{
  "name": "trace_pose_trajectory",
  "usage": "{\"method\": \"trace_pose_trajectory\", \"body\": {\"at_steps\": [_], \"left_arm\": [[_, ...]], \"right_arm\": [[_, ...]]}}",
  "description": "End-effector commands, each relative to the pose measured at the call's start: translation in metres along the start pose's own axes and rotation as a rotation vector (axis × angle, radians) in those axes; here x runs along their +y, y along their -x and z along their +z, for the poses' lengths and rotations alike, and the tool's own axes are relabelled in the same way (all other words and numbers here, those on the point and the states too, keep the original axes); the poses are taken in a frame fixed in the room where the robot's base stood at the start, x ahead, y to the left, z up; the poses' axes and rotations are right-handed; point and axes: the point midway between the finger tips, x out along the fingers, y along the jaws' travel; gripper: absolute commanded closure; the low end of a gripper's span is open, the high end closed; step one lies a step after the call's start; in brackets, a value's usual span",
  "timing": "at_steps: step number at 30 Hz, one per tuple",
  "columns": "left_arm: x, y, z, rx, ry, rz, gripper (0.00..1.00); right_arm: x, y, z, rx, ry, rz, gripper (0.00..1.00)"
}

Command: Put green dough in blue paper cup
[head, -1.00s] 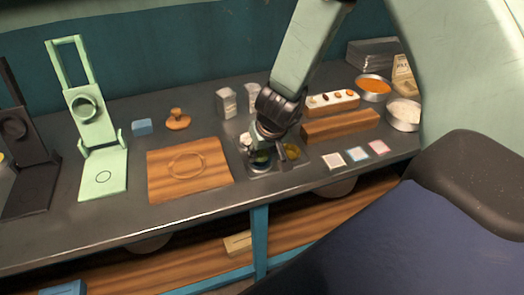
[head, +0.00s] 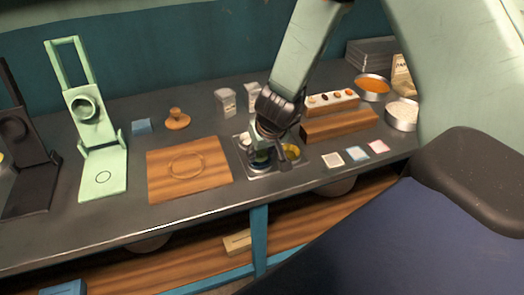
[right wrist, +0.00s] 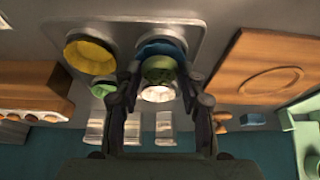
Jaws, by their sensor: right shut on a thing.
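My right gripper (head: 266,150) is low over the metal tray (head: 283,171) on the counter. In the right wrist view its fingers (right wrist: 160,80) are shut on the green dough (right wrist: 158,69). The blue paper cup (right wrist: 161,48) stands in the tray right at the dough, its blue rim showing behind it. The blue cup also shows under the gripper in the head view (head: 260,163). I cannot tell whether the dough is inside the cup or just above it. My left gripper is not in view.
The tray also holds a yellow cup (right wrist: 90,55), a green cup (right wrist: 103,88) and a white cup (right wrist: 158,94). A wooden board (head: 189,185) lies left of the tray, with a pale green press (head: 98,130) beyond it. A wooden block (head: 340,124) stands to the right.

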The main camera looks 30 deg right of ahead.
Motion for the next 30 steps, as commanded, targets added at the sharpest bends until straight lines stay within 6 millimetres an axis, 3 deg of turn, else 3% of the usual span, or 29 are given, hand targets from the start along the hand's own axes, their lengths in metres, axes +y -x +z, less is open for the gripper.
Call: {"method": "trace_pose_trajectory", "body": {"at_steps": [2,3,12,23,30], "left_arm": [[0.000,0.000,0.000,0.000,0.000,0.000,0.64],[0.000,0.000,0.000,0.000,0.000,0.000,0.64],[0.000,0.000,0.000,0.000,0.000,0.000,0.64],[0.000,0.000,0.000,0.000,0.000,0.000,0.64],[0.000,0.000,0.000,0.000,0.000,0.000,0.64]], "right_arm": [[0.000,0.000,0.000,0.000,0.000,0.000,0.82],[0.000,0.000,0.000,0.000,0.000,0.000,0.59],[0.000,0.000,0.000,0.000,0.000,0.000,0.34],[0.000,0.004,-0.001,0.001,-0.003,-0.001,0.34],[-0.001,0.033,-0.001,0.002,-0.003,-0.003,0.34]]}}
